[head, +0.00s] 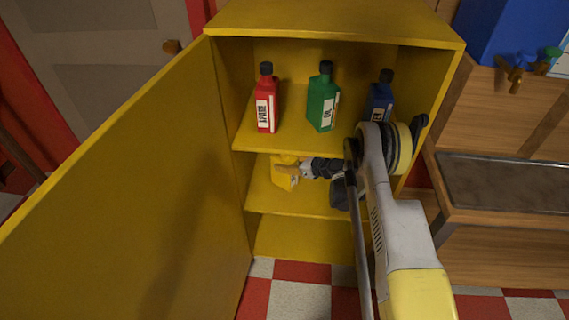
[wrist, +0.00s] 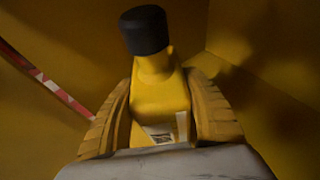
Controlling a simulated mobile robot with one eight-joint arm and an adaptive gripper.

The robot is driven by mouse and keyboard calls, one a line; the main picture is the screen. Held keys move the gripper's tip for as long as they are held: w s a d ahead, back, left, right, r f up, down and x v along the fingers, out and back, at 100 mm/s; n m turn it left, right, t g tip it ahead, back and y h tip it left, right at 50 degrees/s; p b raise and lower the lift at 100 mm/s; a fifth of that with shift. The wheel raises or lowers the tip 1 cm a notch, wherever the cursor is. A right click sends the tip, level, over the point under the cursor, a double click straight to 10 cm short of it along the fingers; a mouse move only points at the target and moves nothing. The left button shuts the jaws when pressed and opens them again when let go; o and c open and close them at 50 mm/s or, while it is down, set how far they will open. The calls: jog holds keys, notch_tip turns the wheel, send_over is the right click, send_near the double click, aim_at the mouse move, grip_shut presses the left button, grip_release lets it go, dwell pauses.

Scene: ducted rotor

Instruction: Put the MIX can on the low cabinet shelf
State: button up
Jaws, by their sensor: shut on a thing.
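A yellow bottle-shaped can (head: 285,179) with a pale label is inside the yellow cabinet, at the level of the low shelf (head: 262,202). In the wrist view the can (wrist: 158,102) has a black cap and stands between my fingers, its label partly hidden and not readable. My gripper (head: 303,169) reaches into the cabinet from the right and is shut on the can. It also shows in the wrist view (wrist: 162,125). I cannot tell whether the can's base touches the shelf.
A red bottle (head: 266,100), a green bottle (head: 322,100) and a blue bottle (head: 378,103) stand on the shelf above. The open cabinet door (head: 130,190) fills the left. A wooden counter (head: 500,215) stands at right. The cabinet floor (head: 300,238) looks empty.

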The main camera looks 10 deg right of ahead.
dwell(0.8)
jog(key=o, duration=1.9)
jog(key=shift+o, duration=0.2)
jog(key=shift+s+d, duration=0.1)
jog(key=shift+d, duration=0.05)
jog(key=s+d, duration=0.6)
jog(key=s, duration=0.1)
jog(key=shift+d+r, duration=0.2)
jog(key=shift+d, duration=0.05)
jog(key=shift+s, duration=0.1)
